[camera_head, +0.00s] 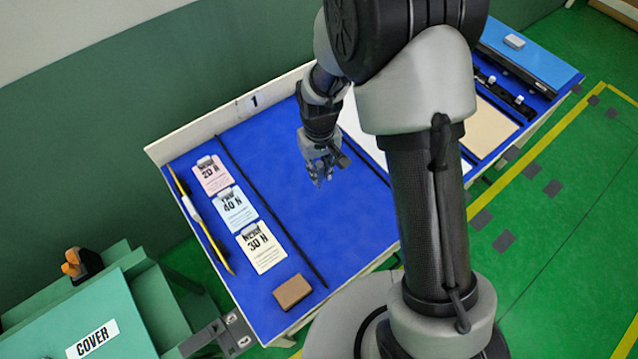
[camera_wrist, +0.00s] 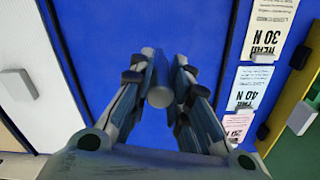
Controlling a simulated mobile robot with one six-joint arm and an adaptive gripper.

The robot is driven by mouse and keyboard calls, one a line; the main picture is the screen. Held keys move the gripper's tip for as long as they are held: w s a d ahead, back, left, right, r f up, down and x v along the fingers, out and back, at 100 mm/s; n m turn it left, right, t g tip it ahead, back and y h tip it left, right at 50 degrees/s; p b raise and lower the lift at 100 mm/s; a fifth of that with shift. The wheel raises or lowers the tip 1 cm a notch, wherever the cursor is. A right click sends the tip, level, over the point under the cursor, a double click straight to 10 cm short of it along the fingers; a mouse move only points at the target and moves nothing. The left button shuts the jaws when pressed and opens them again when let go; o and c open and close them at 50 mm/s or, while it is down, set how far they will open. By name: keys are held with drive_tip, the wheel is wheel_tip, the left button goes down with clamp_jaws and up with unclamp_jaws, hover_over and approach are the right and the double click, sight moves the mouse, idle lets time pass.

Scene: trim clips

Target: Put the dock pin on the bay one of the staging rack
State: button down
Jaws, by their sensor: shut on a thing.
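The dock pin looks like the plain grey cylinder (camera_wrist: 160,95) between my fingers in the wrist view. My gripper (camera_wrist: 168,76) is shut on it, with a finger on each side. In the head view my gripper (camera_head: 321,176) hangs over the bare blue area of the long table-like rack (camera_head: 290,185); the pin is hard to make out there. A "1" label (camera_head: 254,100) is on the white back edge, behind this blue area. The gap between the pin and the blue surface cannot be judged.
Left of a dark divider strip (camera_head: 270,210) lie cards marked 20 N (camera_head: 211,177), 40 N (camera_head: 235,211) and 30 N (camera_head: 262,250), and a brown block (camera_head: 292,291). A yellow strip (camera_head: 205,225) lies further left. My arm hides part of the right side. The blue area is clear.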

sight(319, 187)
drive_tip(key=shift+w+f+b, duration=0.1)
drive_tip(key=shift+f+b, duration=0.6)
drive_tip(key=shift+f, duration=2.75)
drive_tip(key=shift+f, duration=0.15)
drive_tip(key=c, duration=1.5)
unclamp_jaws()
